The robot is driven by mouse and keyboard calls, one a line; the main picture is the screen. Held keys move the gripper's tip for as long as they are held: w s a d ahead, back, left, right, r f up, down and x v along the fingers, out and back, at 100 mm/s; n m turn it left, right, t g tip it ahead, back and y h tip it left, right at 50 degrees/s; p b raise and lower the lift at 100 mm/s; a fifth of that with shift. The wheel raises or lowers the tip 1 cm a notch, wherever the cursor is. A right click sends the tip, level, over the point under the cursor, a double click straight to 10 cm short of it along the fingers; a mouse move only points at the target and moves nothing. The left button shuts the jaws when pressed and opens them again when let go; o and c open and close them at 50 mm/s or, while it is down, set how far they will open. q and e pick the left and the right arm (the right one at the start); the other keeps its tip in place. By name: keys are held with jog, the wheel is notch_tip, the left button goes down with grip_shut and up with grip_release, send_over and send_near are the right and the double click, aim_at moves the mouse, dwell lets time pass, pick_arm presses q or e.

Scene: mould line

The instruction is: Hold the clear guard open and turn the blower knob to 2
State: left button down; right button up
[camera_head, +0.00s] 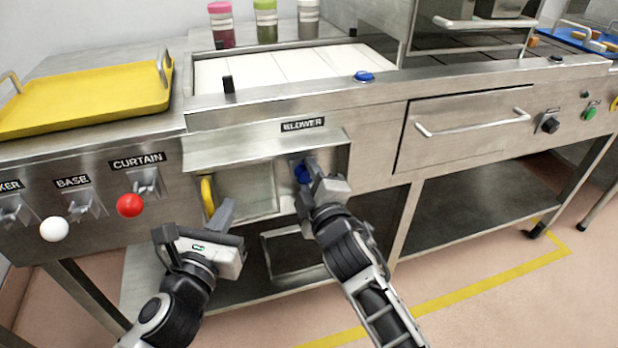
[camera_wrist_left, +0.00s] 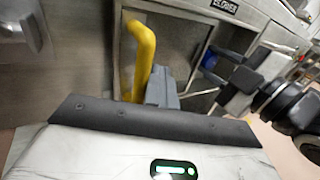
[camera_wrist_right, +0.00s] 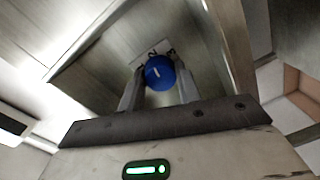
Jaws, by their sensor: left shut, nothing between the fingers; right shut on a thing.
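The blue blower knob (camera_head: 301,172) sits in a recess under the BLOWER label (camera_head: 303,124). My right gripper (camera_head: 313,168) is shut on the knob; in the right wrist view a finger stands on each side of the knob (camera_wrist_right: 160,72). The knob bears a short white line; small dial marks behind it are hard to read. The clear guard (camera_head: 248,192) stands left of the knob, which is uncovered. Its yellow handle (camera_head: 208,195) is at its left edge. My left gripper (camera_head: 228,208) is shut and empty, right beside the handle (camera_wrist_left: 142,60); I cannot tell whether they touch.
On the left panel are levers with a white ball (camera_head: 54,229) and a red ball (camera_head: 130,206). A yellow tray (camera_head: 85,98) lies above them. Right of the recess is a drawer with a bar handle (camera_head: 470,124). A blue button (camera_head: 364,76) is on the top rail.

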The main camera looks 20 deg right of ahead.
dwell(0.3)
jog(key=o, duration=1)
jog(key=shift+s, duration=0.1)
jog(key=s, duration=0.7)
jog(key=shift+s+d+r, duration=0.15)
jog(key=shift+r, duration=0.05)
